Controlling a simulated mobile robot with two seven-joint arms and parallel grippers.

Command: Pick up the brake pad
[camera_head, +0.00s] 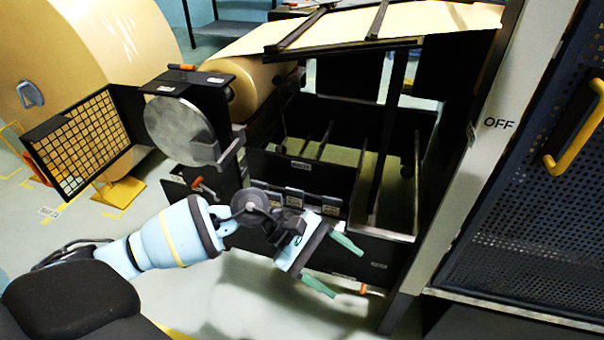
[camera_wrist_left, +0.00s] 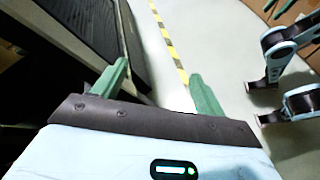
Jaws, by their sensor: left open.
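I cannot pick out a brake pad for certain. Small dark pieces with pale labels (camera_head: 294,197) sit in a row along the front of the black cart, behind my left wrist; they may be the pads. My left gripper (camera_head: 348,275) is open, with two green fingers apart and nothing between them. It is in front of the cart's lower front, to the right of and below the labelled pieces. In the left wrist view the open fingers (camera_wrist_left: 158,70) point over bare floor. My right gripper is not in view.
A black cart frame (camera_head: 385,250) with open bins and a kraft roll (camera_head: 250,90) stands ahead. A round grey disc (camera_head: 180,130) and a grid panel (camera_head: 82,143) are at left. A perforated cabinet (camera_head: 530,210) with a yellow handle (camera_head: 575,128) is at right.

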